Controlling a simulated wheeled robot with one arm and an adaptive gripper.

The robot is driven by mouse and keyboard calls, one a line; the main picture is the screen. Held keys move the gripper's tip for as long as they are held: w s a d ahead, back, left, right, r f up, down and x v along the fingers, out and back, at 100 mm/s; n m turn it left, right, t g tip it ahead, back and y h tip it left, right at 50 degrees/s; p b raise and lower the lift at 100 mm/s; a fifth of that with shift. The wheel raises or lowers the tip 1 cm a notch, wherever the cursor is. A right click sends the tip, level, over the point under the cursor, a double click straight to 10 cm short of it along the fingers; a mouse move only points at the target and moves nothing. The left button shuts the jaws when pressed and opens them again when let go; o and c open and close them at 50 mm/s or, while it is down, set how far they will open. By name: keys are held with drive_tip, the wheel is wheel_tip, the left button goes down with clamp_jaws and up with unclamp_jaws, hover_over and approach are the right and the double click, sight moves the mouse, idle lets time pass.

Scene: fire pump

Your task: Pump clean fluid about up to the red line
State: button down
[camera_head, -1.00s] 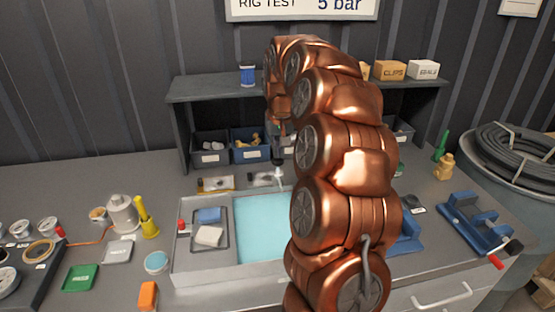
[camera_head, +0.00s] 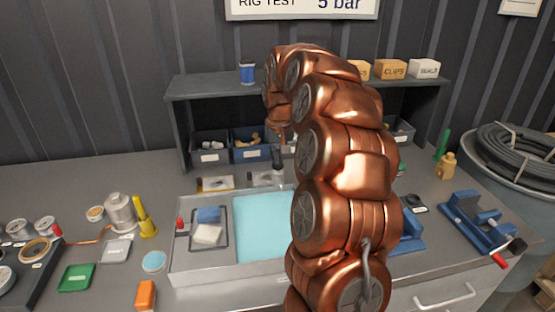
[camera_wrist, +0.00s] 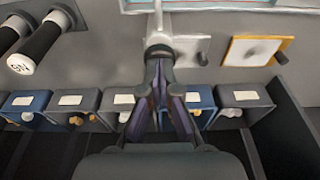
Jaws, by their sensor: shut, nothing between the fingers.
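My gripper (camera_head: 278,163) is at the back edge of the grey basin (camera_head: 225,277), low in front of the shelf bins. In the wrist view my gripper (camera_wrist: 158,65) is shut and empty, its tips close over a pale metal spout-like fitting (camera_wrist: 158,28); I cannot tell whether they touch. Beside the fitting are a grey-framed plate (camera_wrist: 202,53) and a yellow-framed plate (camera_wrist: 257,51), each with a dark knob or lever. The basin holds a pale blue surface (camera_head: 262,222). I cannot make out a red line; my arm hides the basin's right part.
Small bins (camera_wrist: 75,112) line the shelf (camera_head: 205,86) behind. Black-handled parts (camera_wrist: 40,45) show at the left in the wrist view. A tray with a blue and a white block (camera_head: 207,234) sits in the basin's left. A blue fixture (camera_head: 480,222) stands at right.

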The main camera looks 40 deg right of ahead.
drive_tip(key=shift+f, duration=0.3)
drive_tip(key=shift+r, duration=0.1)
drive_tip(key=shift+w+p+v, duration=0.15)
drive_tip(key=shift+p+v, duration=0.05)
drive_tip(key=shift+v, duration=0.6)
drive_tip(key=shift+w+p+v, duration=0.15)
drive_tip(key=shift+v, duration=0.65)
drive_tip(key=shift+d+r, duration=0.15)
drive_tip(key=w+p+v, duration=0.1)
drive_tip(key=p+v, duration=0.1)
drive_tip(key=v, duration=0.4)
drive_tip(key=shift+d+r, duration=0.25)
drive_tip(key=shift+r, duration=0.3)
drive_tip(key=shift+w, duration=0.1)
